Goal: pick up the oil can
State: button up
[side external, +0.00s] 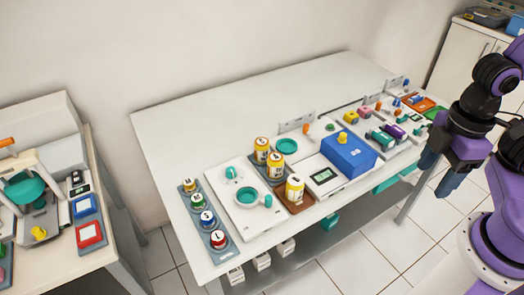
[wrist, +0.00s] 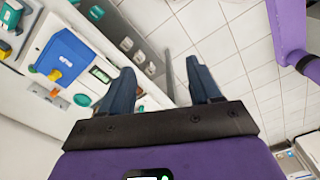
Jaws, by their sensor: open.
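I cannot tell for sure which thing is the oil can. Several yellow-labelled cans stand upright around a brown tray (side external: 300,208) near the middle of the white table; one front can (side external: 294,188) is on that tray. Smaller numbered cans stand in a row at the table's left end, among them a red one (side external: 218,239). My gripper (side external: 438,176) is open and empty in the air off the table's right front side, well apart from all the cans. In the wrist view my gripper (wrist: 160,72) points its spread fingers over the floor and the table's edge.
A blue box (side external: 349,153) with a yellow knob and a white device with a display (side external: 324,177) stand right of the cans. The table's back (side external: 250,110) is bare. Another table stands far left.

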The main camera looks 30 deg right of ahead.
jog(key=n, duration=0.5)
send_over(262, 141)
notch_tip(262, 141, down, 6)
notch_tip(262, 141, down, 11)
jog(key=shift+w+d+r, duration=0.1)
jog(key=shift+f, duration=2.75)
